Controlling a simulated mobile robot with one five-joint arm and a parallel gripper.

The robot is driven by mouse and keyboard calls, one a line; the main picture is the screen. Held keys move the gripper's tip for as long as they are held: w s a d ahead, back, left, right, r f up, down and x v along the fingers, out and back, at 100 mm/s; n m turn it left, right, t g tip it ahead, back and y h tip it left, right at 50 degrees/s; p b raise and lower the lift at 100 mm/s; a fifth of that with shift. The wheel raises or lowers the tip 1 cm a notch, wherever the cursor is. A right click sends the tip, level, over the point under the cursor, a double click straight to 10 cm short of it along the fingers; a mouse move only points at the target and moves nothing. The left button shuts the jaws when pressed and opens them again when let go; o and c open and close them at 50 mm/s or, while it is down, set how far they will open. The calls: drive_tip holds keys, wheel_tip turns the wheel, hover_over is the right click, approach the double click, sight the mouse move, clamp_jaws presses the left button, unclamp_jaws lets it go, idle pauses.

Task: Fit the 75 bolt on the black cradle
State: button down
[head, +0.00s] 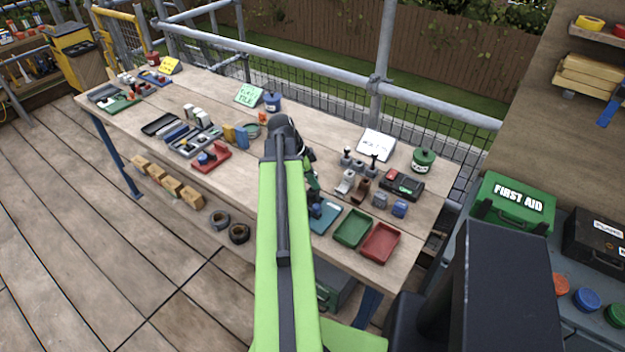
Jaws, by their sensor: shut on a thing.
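My arm rises through the middle of the head view and bends down behind itself. My gripper (315,212) shows only as a small dark shape low over the teal tray (326,221). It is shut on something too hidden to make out. Several small upright pieces with dark tops (373,163) stand on the bench right of my arm. Just in front of them are a light grey block (346,181) and a brown block (360,190). I cannot tell which piece is the 75 bolt or the black cradle; no such label is readable.
A green tray (353,228) and a red tray (380,243) lie at the bench's front right. A black case (402,185), a green pot (424,160) and a white sign (376,145) stand beyond. Metal railing runs behind the bench. A first aid box (512,203) sits at right.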

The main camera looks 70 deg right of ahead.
drive_tip(key=shift+f+b, duration=0.55)
idle(0.8)
drive_tip(key=c, duration=1.1)
unclamp_jaws()
drive_tip(key=shift+c, duration=0.2)
wheel_tip(320, 180, up, 7)
drive_tip(key=p, duration=0.7)
drive_tip(key=shift+r, duration=0.15)
